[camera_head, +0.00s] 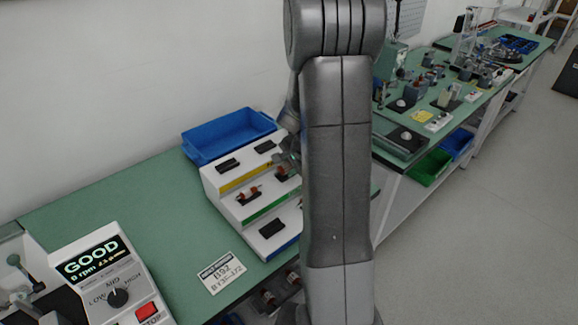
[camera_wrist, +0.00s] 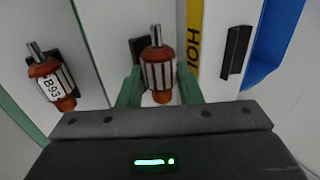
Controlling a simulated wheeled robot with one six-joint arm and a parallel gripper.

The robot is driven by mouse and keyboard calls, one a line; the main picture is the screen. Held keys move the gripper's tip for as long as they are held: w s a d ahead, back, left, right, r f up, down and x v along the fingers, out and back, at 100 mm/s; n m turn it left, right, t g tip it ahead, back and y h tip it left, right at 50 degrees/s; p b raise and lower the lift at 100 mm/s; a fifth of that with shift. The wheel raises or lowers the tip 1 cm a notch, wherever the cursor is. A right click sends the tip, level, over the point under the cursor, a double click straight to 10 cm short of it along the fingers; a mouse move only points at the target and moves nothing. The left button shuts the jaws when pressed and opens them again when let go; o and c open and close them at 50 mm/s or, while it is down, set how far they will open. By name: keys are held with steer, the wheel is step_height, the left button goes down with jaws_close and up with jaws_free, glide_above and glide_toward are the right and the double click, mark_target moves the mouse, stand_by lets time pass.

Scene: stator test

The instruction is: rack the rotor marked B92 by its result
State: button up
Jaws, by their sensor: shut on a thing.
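My gripper (camera_wrist: 160,88) is shut on a copper-and-silver rotor (camera_wrist: 157,70), one green finger on each side. No marking shows on this rotor. It is over the middle step of the white stepped rack (camera_head: 222,186), by a dark cradle (camera_wrist: 137,49); I cannot tell whether it touches. In the head view my gripper (camera_head: 287,160) is partly hidden by my arm. The tester (camera_head: 112,278) reads GOOD, 0 rpm. A card (camera_head: 220,272) on the bench reads B92.
The rack's steps have yellow, green and blue strips; the yellow one (camera_wrist: 195,40) is partly readable. Two upper cradles and a lower-left one are empty. A blue bin (camera_head: 228,133) stands behind. Several rotors sit below the bench's front edge.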

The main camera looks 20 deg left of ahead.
steer(key=shift+s+d+f, duration=0.1)
steer(key=shift+s+f, duration=0.1)
steer(key=shift+f, duration=0.25)
steer(key=shift+s+d+f, duration=0.1)
steer(key=shift+s+f, duration=0.1)
steer(key=shift+f, duration=0.2)
steer(key=o, duration=1.1)
steer(key=shift+o, duration=0.7)
steer(key=shift+w+d+r, duration=0.1)
steer(key=shift+d+r, duration=0.05)
steer(key=shift+r, duration=0.45)
steer(key=v, duration=1.3)
steer(key=shift+r+b, duration=0.3)
steer(key=shift+r, duration=0.25)
steer(key=shift+w+f, duration=0.1)
steer(key=shift+w, duration=0.05)
steer(key=x, duration=1.3)
steer(key=shift+w+f+p, duration=0.1)
steer(key=shift+f+p, duration=0.2)
steer(key=shift+p, duration=0.1)
steer(key=shift+a+f, duration=0.1)
steer(key=shift+a, duration=0.1)
steer(key=shift+f, duration=0.1)
